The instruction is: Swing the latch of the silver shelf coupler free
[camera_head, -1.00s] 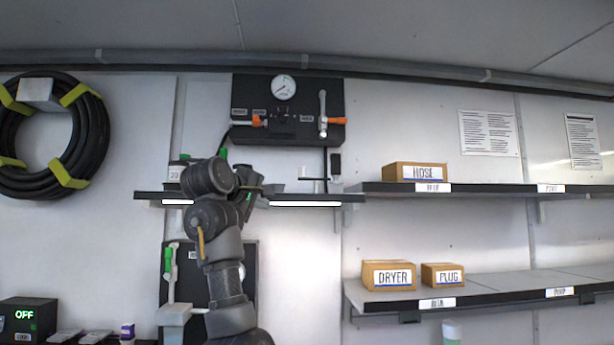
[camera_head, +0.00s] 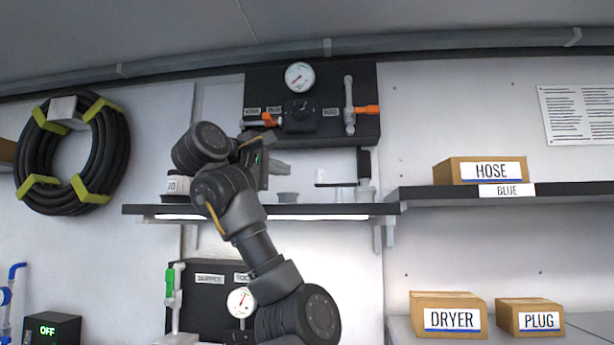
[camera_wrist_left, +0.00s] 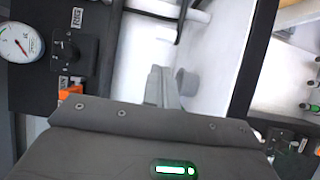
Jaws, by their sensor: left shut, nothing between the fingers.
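My left gripper (camera_head: 283,169) is shut and empty above the narrow shelf (camera_head: 330,210) under the upper black panel. A small grey cylindrical piece (camera_head: 287,197) stands on that shelf just below the fingers; it could be the silver coupler, but no latch can be made out on it. In the left wrist view, the shut grey fingers (camera_wrist_left: 162,88) point towards the shelf. The grey cylinder (camera_wrist_left: 187,82) is close beside them in the picture; I cannot tell whether they touch. My right gripper is not in view.
The upper black panel (camera_head: 355,84) with a gauge (camera_head: 299,76) and orange-handled valves is behind the gripper. A white jar (camera_head: 178,185) stands left on the shelf. A black-and-white crank-like part (camera_head: 363,165) stands right. Boxes, including the HOSE box (camera_head: 480,170), sit further right.

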